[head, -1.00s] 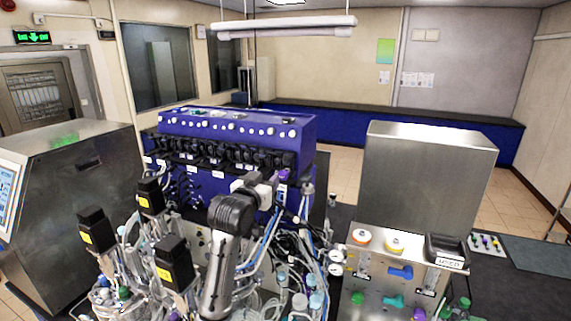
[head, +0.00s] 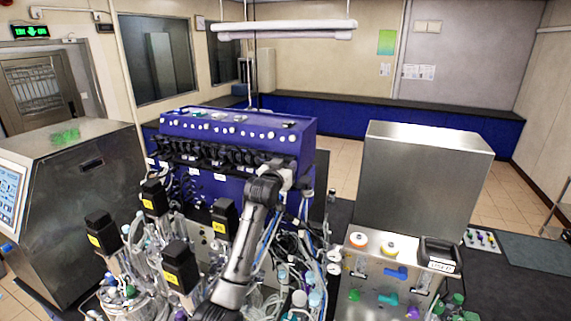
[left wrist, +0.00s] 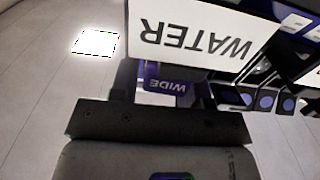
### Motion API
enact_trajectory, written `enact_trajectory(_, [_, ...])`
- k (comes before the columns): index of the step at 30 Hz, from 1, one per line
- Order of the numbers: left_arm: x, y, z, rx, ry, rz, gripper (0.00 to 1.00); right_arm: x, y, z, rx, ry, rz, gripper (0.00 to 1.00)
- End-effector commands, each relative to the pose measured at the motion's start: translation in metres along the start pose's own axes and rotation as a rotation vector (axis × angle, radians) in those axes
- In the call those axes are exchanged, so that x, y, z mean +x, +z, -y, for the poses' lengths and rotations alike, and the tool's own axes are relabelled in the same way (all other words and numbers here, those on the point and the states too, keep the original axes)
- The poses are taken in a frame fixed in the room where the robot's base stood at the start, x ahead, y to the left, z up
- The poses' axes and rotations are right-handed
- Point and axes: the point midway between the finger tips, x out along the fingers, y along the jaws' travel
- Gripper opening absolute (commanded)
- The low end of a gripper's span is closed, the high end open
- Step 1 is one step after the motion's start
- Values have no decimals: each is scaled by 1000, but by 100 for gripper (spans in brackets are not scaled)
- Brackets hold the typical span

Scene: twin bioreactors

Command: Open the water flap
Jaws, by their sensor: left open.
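The water flap's white label, reading WATER upside down (left wrist: 205,35), fills the upper part of the left wrist view, on dark housing. My left gripper (left wrist: 165,80) is open just below this label; whether it touches the flap I cannot tell. Between its dark fingers shows a purple patch reading WIDE (left wrist: 168,86). In the head view my left gripper (head: 286,177) is at the right end of the row of black units (head: 220,152) on the blue cabinet (head: 240,130). The arm and gripper hide part of the cabinet front there. My right gripper is not in view.
Vessels with black motors (head: 180,266) and dense tubing crowd around my left arm. A steel panel with knobs (head: 385,285) and a plain steel box (head: 425,185) stand at the right. Another steel cabinet (head: 85,210) stands at the left. Dark bench top at far right is largely clear.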

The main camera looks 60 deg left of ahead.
Motion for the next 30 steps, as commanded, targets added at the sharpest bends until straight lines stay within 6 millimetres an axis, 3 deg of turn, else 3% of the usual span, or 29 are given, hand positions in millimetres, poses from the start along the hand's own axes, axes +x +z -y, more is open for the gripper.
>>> enact_trajectory(12, [4, 0, 0, 0, 0, 0, 43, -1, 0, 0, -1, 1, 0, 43])
enact_trajectory(22, [4, 0, 0, 0, 0, 0, 11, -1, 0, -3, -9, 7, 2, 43])
enact_trajectory(30, [3, -1, 0, 0, 0, 35, 10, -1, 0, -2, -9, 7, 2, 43])
